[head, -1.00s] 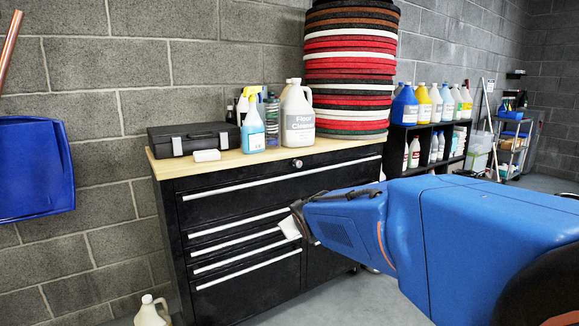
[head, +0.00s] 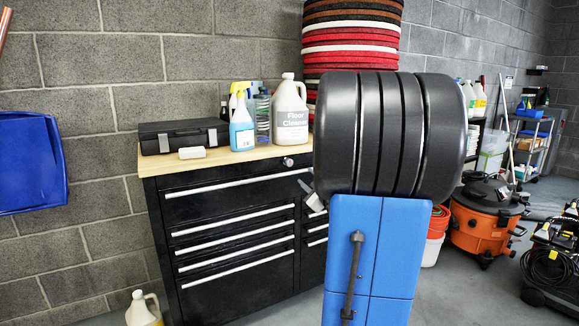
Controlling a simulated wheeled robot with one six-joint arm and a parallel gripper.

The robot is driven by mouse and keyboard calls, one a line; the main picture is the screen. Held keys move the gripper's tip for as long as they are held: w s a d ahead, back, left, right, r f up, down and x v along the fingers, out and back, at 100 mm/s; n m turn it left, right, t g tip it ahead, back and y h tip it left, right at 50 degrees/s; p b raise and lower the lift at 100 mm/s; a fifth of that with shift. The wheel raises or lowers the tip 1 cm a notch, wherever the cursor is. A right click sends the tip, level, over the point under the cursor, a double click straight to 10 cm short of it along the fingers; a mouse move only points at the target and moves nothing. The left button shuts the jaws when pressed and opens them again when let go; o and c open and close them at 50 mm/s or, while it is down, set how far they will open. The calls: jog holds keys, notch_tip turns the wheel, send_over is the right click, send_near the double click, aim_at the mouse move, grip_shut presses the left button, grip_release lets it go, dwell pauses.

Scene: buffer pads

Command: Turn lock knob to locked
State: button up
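The lock knob (head: 288,162) is a small round silver knob near the top front edge of the black tool cabinet (head: 235,180), above the top drawer's handle. It is too small to tell which way it is turned. My gripper (head: 308,192) shows only in part, at the left edge of my raised arm. It is in front of the cabinet, a little below and right of the knob, and appears apart from it. My arm hides the rest of the gripper and the cabinet's right side.
On the wooden top (head: 220,157) stand a black case (head: 183,136), a white block (head: 192,153), a spray bottle (head: 242,125) and a floor cleaner jug (head: 290,115). Another jug (head: 143,308) is on the floor at left. An orange vacuum (head: 487,215) stands at right.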

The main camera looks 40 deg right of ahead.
aim_at(290, 163)
jog(key=x, duration=1.6)
jog(key=shift+w+d, duration=0.1)
jog(key=shift+w, duration=0.15)
jog(key=c, duration=0.8)
